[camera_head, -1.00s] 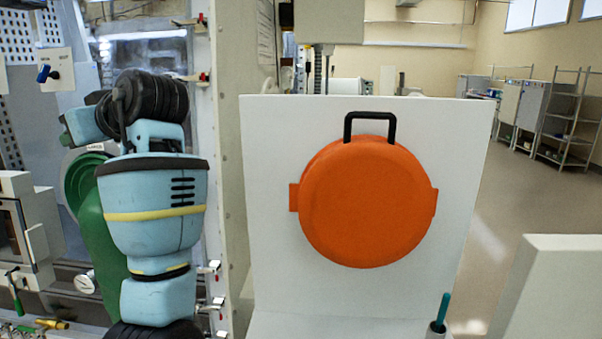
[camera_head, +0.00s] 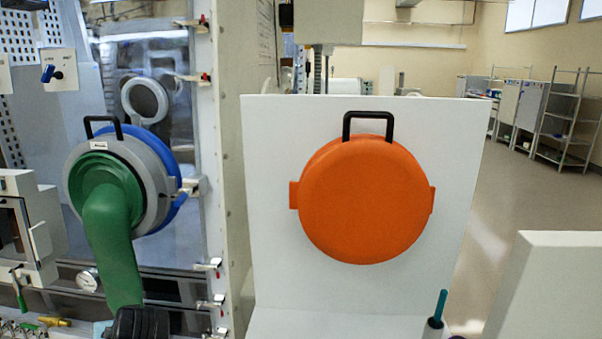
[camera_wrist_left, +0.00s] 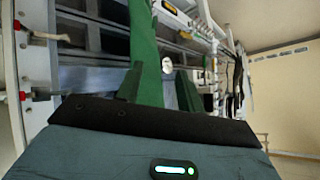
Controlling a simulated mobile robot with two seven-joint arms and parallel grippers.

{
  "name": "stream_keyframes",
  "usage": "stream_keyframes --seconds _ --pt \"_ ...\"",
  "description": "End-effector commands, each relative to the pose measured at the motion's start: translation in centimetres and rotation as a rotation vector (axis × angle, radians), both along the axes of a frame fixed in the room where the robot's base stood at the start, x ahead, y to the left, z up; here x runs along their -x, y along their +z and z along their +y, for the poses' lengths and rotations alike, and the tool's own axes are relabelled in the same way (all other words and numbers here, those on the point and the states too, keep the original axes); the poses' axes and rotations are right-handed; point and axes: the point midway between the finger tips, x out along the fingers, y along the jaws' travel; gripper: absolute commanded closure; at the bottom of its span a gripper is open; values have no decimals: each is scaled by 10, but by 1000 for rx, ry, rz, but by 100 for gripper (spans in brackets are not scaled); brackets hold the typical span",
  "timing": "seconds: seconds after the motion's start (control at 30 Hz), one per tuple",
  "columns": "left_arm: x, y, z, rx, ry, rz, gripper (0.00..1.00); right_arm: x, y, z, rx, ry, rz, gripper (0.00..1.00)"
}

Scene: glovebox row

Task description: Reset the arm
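My left arm shows in the head view only as a dark, ribbed part (camera_head: 140,322) at the bottom edge, in front of the green glove (camera_head: 108,225). My right gripper is in neither view.
The glove hangs from a grey and blue round port (camera_head: 150,175) on the glovebox window. An orange round cover (camera_head: 366,200) with a black handle is on a white upright panel (camera_head: 265,240). A teal-topped tool (camera_head: 440,304) stands in front. Open floor lies right.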

Motion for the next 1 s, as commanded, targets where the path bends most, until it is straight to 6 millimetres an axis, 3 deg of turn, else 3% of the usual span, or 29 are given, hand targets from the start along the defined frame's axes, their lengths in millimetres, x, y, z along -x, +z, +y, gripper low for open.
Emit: stream_keyframes --seconds 0.03,0.2,0.5,0.7,1.0 --pt "18 -24 -3 11 -35 43 62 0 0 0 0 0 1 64" --pt "75 -88 -19 69 -158 169 62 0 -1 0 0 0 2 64" --pt "198 -164 -56 211 -378 390 62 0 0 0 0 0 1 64" --pt "271 -183 -81 314 -493 504 62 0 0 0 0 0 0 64" --pt "350 -187 -109 444 -610 620 62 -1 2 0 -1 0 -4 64"
